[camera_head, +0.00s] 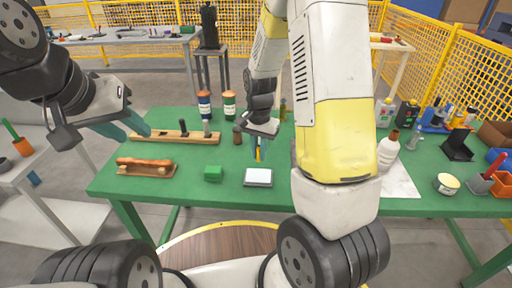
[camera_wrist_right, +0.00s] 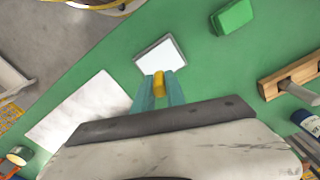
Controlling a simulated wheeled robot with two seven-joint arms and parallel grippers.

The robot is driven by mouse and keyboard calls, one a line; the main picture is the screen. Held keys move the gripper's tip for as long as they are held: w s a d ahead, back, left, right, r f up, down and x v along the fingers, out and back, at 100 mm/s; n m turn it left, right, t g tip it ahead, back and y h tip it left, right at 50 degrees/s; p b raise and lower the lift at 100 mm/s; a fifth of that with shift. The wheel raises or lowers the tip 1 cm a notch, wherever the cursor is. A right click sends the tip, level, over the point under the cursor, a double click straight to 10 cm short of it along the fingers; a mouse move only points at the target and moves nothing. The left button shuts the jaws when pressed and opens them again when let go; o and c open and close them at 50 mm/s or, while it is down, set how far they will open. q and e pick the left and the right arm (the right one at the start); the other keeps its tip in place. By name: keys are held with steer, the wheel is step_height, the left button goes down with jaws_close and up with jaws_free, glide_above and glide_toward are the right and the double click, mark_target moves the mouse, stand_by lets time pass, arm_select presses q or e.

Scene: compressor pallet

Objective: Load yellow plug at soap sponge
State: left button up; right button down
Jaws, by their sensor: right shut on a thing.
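My right gripper (camera_wrist_right: 160,92) is shut on a small yellow plug (camera_wrist_right: 159,84), held between its teal fingertips. In the head view the right gripper (camera_head: 257,152) hangs over the table, and the yellow plug (camera_head: 258,154) shows as a thin strip. Just beyond the plug in the wrist view is a white-topped pad with a grey rim (camera_wrist_right: 161,56), also visible in the head view (camera_head: 258,177). A green block (camera_head: 213,173), sponge-like in shape, lies left of the pad; it also shows in the wrist view (camera_wrist_right: 232,16). My left gripper (camera_head: 131,130) is open and empty over the table's left edge.
The green table (camera_head: 180,192) has free room around the pad and block. A wooden rail with pegs (camera_head: 170,137) and a brown-handled brush (camera_head: 146,166) lie left. Two capped bottles (camera_head: 229,105) stand behind.

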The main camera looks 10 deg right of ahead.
mark_target(258, 175)
steer(key=shift+f, duration=2.9)
steer(key=shift+f, duration=0.55)
steer(key=shift+r, duration=3.5)
